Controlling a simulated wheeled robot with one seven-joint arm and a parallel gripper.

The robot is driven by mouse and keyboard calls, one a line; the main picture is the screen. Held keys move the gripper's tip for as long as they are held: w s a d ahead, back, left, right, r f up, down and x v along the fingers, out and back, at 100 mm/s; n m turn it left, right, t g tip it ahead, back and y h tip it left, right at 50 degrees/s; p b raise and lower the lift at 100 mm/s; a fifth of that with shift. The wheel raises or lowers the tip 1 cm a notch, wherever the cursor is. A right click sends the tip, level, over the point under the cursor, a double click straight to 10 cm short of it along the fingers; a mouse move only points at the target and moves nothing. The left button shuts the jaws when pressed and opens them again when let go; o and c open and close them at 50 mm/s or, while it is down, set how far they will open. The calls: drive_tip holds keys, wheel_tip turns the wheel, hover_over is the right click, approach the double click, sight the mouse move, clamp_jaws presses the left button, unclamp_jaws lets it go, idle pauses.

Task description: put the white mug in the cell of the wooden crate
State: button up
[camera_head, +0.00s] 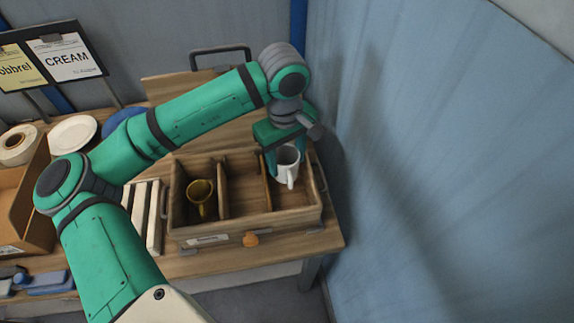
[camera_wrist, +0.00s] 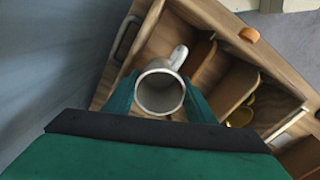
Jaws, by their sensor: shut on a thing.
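The white mug (camera_head: 287,165) is upright between the fingers of my gripper (camera_head: 280,157), which is shut on it. In the wrist view the mug (camera_wrist: 160,92) shows its open top and its handle, between the two green fingers of my gripper (camera_wrist: 161,103). The wooden crate (camera_head: 245,230) stands on the table with its lid open and has dividers making cells. The mug is over or in the right cell; I cannot tell whether its base touches the cell floor. A yellow mug (camera_head: 200,194) is in the left cell, and the middle cell looks empty.
A blue wall (camera_head: 420,150) stands close to the right of the crate. A white slatted rack (camera_head: 148,215) is left of the crate. White plate (camera_head: 72,134), blue plate (camera_head: 122,122), tape roll (camera_head: 17,146) and a cardboard box (camera_head: 22,205) are further left.

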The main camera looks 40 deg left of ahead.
sight(286, 169)
drive_tip(key=shift+f, duration=1.6)
drive_tip(key=shift+w+f, duration=0.1)
drive_tip(key=shift+f, duration=0.1)
drive_tip(key=shift+d+f, duration=0.1)
drive_tip(key=shift+f, duration=0.2)
drive_tip(key=shift+f, duration=0.1)
drive_tip(key=o, duration=1)
drive_tip(key=shift+c, duration=0.2)
wheel_tip(286, 169, up, 13)
